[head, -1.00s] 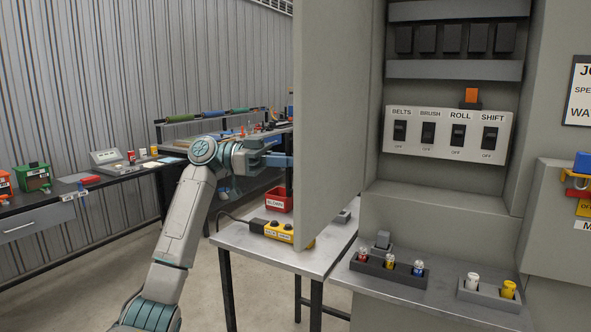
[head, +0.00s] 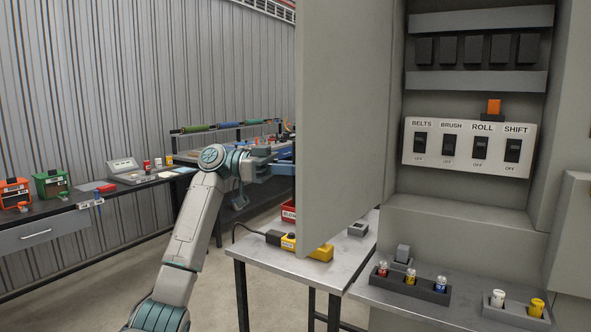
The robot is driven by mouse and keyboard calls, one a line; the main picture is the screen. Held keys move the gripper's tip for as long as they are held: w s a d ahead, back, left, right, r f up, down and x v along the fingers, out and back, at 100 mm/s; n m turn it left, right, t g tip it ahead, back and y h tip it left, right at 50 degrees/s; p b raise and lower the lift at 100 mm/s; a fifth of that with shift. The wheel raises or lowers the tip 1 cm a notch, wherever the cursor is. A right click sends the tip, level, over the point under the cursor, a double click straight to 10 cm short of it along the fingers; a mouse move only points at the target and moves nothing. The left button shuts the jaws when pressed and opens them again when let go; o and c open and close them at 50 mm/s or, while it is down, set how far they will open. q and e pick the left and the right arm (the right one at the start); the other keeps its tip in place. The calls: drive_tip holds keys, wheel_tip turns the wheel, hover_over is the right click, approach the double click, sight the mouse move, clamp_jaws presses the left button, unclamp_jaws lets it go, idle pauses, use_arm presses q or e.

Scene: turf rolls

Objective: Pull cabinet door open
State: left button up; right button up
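The grey cabinet door (head: 345,120) stands open at the left of the cabinet opening, seen from its inner side. My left arm reaches from the lower left to behind the door's free edge. My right gripper is not in view.
A ledge below the cabinet holds a fuse tray (head: 412,284). A long workbench (head: 120,195) runs along the left wall.

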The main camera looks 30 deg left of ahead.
use_arm(q)
drive_tip(key=shift+a, duration=0.15)
drive_tip(key=b+v, duration=0.2)
drive_tip(key=v, duration=0.8)
drive_tip(key=shift+a, duration=0.3)
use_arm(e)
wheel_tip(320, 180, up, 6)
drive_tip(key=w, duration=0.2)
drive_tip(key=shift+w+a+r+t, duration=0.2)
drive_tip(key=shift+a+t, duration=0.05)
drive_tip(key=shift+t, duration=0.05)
